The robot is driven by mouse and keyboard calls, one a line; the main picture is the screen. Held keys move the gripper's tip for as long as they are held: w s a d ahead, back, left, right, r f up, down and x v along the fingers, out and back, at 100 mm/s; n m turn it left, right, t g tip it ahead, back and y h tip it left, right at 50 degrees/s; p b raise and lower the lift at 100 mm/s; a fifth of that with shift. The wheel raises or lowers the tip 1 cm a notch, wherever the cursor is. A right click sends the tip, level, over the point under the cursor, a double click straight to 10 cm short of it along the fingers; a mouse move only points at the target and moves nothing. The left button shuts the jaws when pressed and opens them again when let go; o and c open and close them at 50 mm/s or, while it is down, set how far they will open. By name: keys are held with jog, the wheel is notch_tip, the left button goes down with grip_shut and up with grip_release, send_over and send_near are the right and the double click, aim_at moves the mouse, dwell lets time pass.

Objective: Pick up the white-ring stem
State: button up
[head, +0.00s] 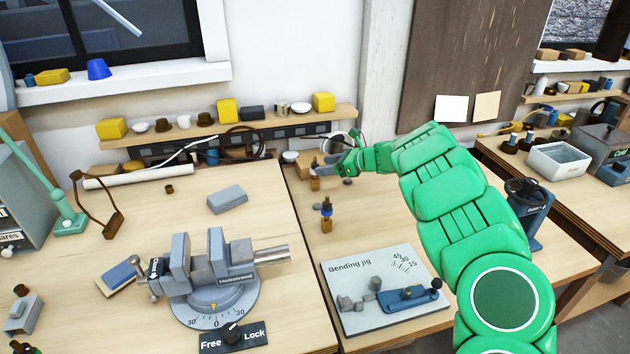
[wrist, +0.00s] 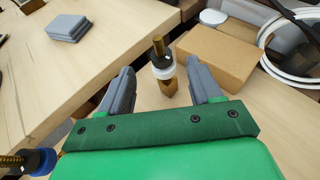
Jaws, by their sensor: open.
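The white-ring stem (wrist: 163,58) stands upright in the wrist view, with a brass rod on top, a dark collar, a white ring and a brown block-like base. My gripper (wrist: 162,76) is open, with one grey finger on each side of the stem in the picture. Gaps show on both sides, so neither finger appears to touch it. How deep the stem sits between the fingers is hard to tell. In the head view my gripper (head: 331,166) is at the far part of the right bench, beside a small upright stem (head: 315,184) that is partly hidden.
A blue-ring stem (head: 327,217) stands nearer on the same bench, also at the wrist view's lower left (wrist: 33,160). A cardboard box (wrist: 222,60) and coiled white cable (wrist: 290,62) lie just behind. The bending jig (head: 372,300) and vise (head: 217,285) are nearer.

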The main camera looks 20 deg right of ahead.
jog(key=shift+x, duration=3.55)
jog(key=shift+w+r, duration=0.1)
jog(key=shift+w, duration=0.05)
jog(key=shift+d, duration=0.1)
grip_shut()
